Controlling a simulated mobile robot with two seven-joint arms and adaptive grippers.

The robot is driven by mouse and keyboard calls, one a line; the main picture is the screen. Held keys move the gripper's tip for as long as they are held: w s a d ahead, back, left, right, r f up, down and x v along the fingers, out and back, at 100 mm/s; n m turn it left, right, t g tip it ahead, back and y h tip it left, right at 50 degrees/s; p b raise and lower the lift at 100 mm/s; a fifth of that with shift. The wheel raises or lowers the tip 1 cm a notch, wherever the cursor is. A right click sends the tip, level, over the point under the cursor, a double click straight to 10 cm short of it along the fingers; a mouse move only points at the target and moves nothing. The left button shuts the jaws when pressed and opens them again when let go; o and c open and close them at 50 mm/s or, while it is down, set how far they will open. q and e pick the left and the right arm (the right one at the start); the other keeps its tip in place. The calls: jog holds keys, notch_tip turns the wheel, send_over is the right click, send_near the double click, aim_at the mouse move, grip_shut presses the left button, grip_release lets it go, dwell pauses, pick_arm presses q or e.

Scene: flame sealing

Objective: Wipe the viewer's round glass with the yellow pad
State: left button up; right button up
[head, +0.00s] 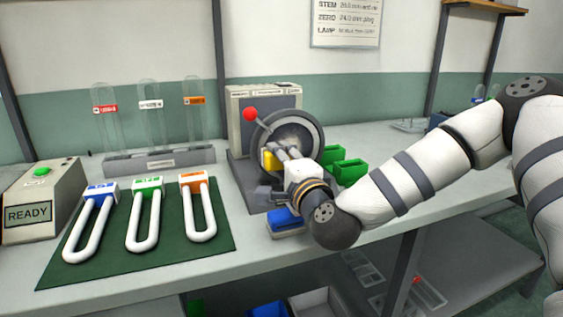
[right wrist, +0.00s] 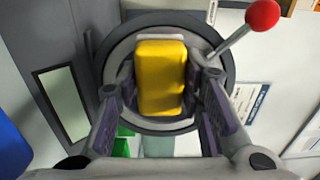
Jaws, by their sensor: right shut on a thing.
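The yellow pad (head: 269,160) is held between the fingers of my right gripper (head: 281,160), in front of the viewer's round glass (head: 297,134). In the right wrist view the pad (right wrist: 160,78) sits between both fingers, and the dark round rim (right wrist: 222,48) of the viewer lies behind it. The pad and fingers hide most of the glass there. I cannot tell whether the pad touches the glass. The viewer (head: 236,110) is a grey box with a red-knobbed lever (head: 250,114). My left gripper is not in view.
Green bins (head: 349,171) stand right of the viewer, and a blue bin (head: 283,222) stands below my gripper. Left are a rack of glass tubes (head: 160,162), a green mat (head: 217,240) with three white U-tubes, and a READY box (head: 40,205).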

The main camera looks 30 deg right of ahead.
jog(key=shift+w+d, duration=0.15)
jog(key=shift+w, duration=0.5)
